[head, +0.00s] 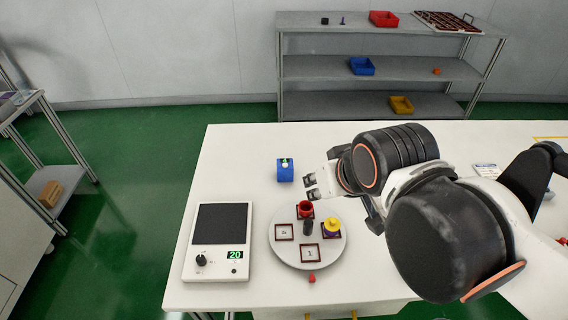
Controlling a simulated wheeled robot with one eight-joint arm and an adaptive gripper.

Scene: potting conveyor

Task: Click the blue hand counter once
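The blue hand counter (285,173) stands on the white table in the head view, left of my gripper. It is a small blue block with a light round part and a dark green piece on top. My gripper (310,187) points left, a little to the right of and nearer than the counter. Its two fingertips show slightly apart with nothing visible between them. It appears clear of the counter. The counter's lower right side is near the fingertips but not covered.
A round turntable (293,257) holds a red cup (305,209), a yellow-topped piece (332,228) and framed labels, just below my gripper. A white device with a dark panel (221,224) and a green "20" display stands at the left. Table space left of the counter is clear.

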